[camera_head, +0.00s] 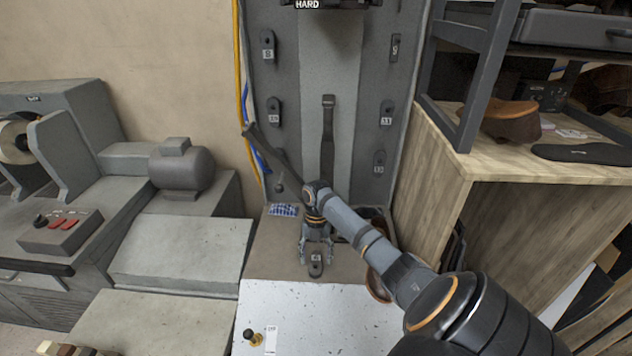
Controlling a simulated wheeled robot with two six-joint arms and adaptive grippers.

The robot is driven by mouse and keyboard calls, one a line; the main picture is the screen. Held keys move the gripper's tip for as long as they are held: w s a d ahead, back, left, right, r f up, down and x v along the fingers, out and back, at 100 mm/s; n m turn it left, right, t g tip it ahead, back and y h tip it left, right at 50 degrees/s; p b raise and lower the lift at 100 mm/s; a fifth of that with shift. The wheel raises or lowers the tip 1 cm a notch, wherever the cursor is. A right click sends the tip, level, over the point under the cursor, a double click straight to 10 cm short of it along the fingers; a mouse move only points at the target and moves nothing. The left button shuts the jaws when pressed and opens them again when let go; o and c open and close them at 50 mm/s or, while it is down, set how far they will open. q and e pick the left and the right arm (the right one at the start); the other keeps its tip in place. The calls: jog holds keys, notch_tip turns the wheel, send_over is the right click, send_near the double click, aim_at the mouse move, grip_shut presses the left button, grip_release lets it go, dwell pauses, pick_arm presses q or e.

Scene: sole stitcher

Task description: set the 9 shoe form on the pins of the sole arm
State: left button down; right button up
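My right gripper (317,256) reaches in from the lower right and points down at the brown work surface in front of the machine panel. Its two fingers stand apart. A small dark shoe form (316,268) with a pale label lies just at the fingertips, between them or just beyond; its number is too small to read. A dark form labelled 9 (395,47) hangs at the panel's upper right. A dark upright bar (328,130) stands in the middle of the panel; I cannot tell whether it is the sole arm. No pins can be made out. My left gripper is out of view.
Other labelled forms hang on the panel, such as the 8 (268,45) and the 11 (386,112). A slanted dark lever (270,148) rises behind my gripper. A wooden cabinet (540,205) stands at the right. The white speckled surface (300,320) is mostly clear.

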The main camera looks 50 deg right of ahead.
jog(key=shift+r, duration=0.25)
notch_tip(320, 180, up, 9)
jog(key=shift+r, duration=0.2)
dwell(0.4)
